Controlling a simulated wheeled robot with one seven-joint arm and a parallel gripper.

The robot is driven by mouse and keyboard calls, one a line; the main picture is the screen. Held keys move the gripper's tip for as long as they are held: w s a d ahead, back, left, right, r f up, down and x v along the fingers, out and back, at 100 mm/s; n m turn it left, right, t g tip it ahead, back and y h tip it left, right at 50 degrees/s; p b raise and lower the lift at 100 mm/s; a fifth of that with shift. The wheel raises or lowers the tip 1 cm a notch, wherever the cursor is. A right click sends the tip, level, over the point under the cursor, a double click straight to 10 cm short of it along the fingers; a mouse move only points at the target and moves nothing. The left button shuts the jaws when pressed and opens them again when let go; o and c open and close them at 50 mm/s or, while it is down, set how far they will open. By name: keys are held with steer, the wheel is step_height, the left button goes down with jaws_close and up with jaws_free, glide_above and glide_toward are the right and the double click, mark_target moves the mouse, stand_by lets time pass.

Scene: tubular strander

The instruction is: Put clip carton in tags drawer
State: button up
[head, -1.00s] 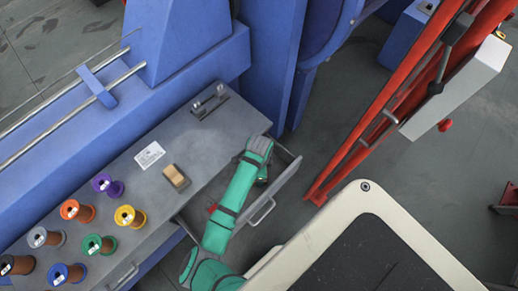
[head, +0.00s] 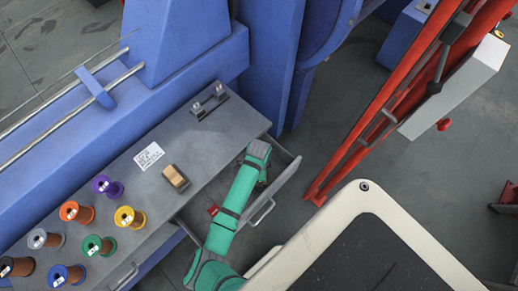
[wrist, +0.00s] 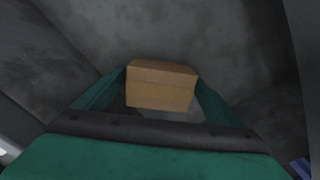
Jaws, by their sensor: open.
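A plain brown carton (wrist: 160,88) shows in the wrist view, between the two green fingers of my gripper (wrist: 161,92). The jaws are open, and I cannot tell whether a finger touches it. The carton appears to be at or near a grey surface inside the drawer. In the head view my green arm reaches over a pulled-out grey drawer (head: 285,178) at the right end of the bench, with its end over the drawer. The carton and fingertips are hidden there by my arm. No drawer label is readable.
A small red item (head: 213,210) lies in the drawer left of my arm. On the bench (head: 205,150) are a tan-topped block (head: 175,178), a white label (head: 149,155), a dark bracket (head: 209,102) and several coloured spools (head: 128,217). A red frame (head: 385,110) stands to the right.

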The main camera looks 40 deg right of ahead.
step_height(320, 180, up, 12)
steer(key=shift+r, duration=0.15)
stand_by(0.4)
